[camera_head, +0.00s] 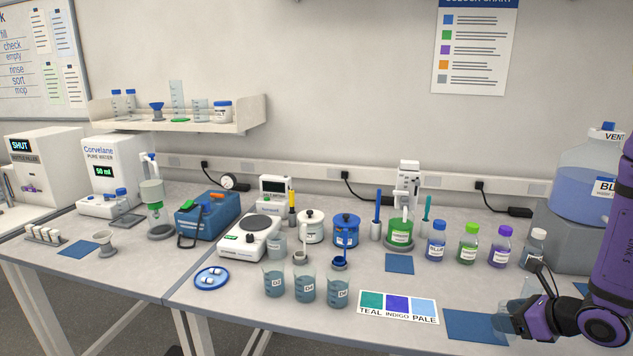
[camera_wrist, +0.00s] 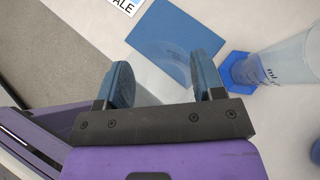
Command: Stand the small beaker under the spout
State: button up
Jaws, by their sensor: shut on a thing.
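My gripper (camera_head: 522,318) is at the right front of the bench. In the wrist view its two blue-padded fingers (camera_wrist: 163,78) are shut on a clear, seemingly empty small beaker (camera_wrist: 160,88), whose outline is faint. The beaker is over or beside a blue mat (camera_wrist: 165,35); its height above the bench is hard to tell. The large bottle of blue liquid (camera_head: 583,185) stands on a grey block at the right; my arm covers part of it, and I cannot make out its spout. The pure water unit (camera_head: 103,172) stands far left.
A measuring cylinder (camera_wrist: 285,62) on a blue base stands right of my fingers in the wrist view. Several labelled bottles (camera_head: 470,243) stand behind the mat. Filled beakers (camera_head: 305,288) and a colour card (camera_head: 398,306) lie to the left. The bench front edge is close.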

jog(key=shift+s+d, duration=0.25)
jog(key=shift+s, duration=0.2)
jog(key=shift+w+r, duration=0.1)
jog(key=shift+w, duration=0.3)
jog(key=shift+w+a, duration=0.25)
jog(key=shift+w, duration=0.7)
jog(key=w+a+r+m+h, duration=0.1)
jog(key=w+a+r, duration=0.3)
jog(key=w, duration=0.5)
jog(key=w+a+r+m+t+h, duration=0.1)
jog(key=w+a+r, duration=0.3)
jog(key=w+a, duration=0.5)
jog(key=shift+w+a, duration=0.25)
jog(key=shift+w, duration=0.35)
jog(key=shift+d+f, duration=0.1)
jog(key=shift+d, duration=0.05)
